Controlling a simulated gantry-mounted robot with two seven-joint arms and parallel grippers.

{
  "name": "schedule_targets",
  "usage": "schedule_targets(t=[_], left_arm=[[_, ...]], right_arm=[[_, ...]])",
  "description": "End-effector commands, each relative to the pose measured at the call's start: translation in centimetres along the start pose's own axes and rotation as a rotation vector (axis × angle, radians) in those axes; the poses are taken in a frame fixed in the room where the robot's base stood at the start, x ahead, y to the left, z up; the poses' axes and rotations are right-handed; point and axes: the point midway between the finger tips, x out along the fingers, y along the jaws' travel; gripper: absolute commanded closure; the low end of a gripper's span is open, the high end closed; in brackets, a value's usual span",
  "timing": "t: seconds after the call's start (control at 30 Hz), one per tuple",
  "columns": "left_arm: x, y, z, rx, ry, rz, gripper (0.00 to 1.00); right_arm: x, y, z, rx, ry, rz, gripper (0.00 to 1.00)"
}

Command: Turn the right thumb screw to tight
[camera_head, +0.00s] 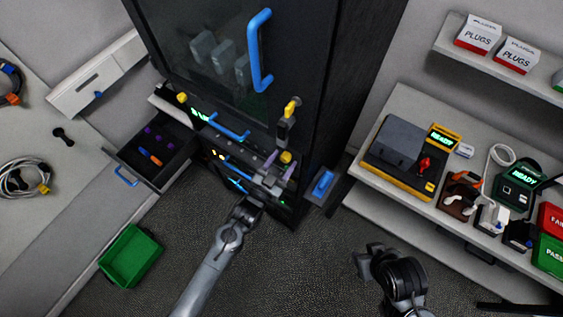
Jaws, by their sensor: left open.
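A dark rack cabinet (325,110) stands at the centre back, with equipment units and blue handles in its lower front. A small yellow knob (286,157), which looks like the right thumb screw, sits at the right end of a lower unit. Another yellow knob (182,98) is at the upper left. Whether the right screw is tight cannot be seen. My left gripper (274,181) is open at the cabinet front, just below the right knob; its fingertips are small and partly lost against the dark unit. My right gripper (372,262) is over the floor, away from the cabinet; its jaws are unclear.
An open drawer (119,154) with purple and orange pieces juts out left of the cabinet. A green bin (131,254) is on the floor. A bench (362,196) with testers is at right. A glass door with a blue handle (259,50) is above.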

Motion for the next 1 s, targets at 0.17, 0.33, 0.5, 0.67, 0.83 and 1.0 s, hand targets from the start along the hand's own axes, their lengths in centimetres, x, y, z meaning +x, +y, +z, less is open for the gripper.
schedule_targets(t=[0.17,0.33,0.5,0.67,0.83,1.0], left_arm=[[-0.02,0.00,0.02,0.000,0.000,0.000,0.45],[-0.04,-0.01,0.03,0.000,0.000,0.000,0.71],[-0.05,-0.01,0.03,0.000,-0.001,0.000,0.97],[-0.05,-0.01,0.02,-0.005,-0.001,0.000,0.98],[-0.05,-0.03,-0.01,-0.043,-0.003,-0.001,0.98],[-0.07,-0.02,-0.03,-0.131,-0.007,0.001,0.98]], right_arm=[[0.01,-0.12,0.00,0.004,0.000,-0.004,0.57],[0.01,-0.21,-0.02,0.008,0.000,-0.007,0.57],[0.01,-0.25,-0.02,0.009,0.000,-0.008,0.57],[-0.01,-0.25,-0.02,0.009,0.000,-0.008,0.57],[-0.16,-0.21,-0.06,0.007,-0.001,-0.007,0.57],[-0.46,-0.09,-0.12,0.003,-0.001,-0.003,0.57]])
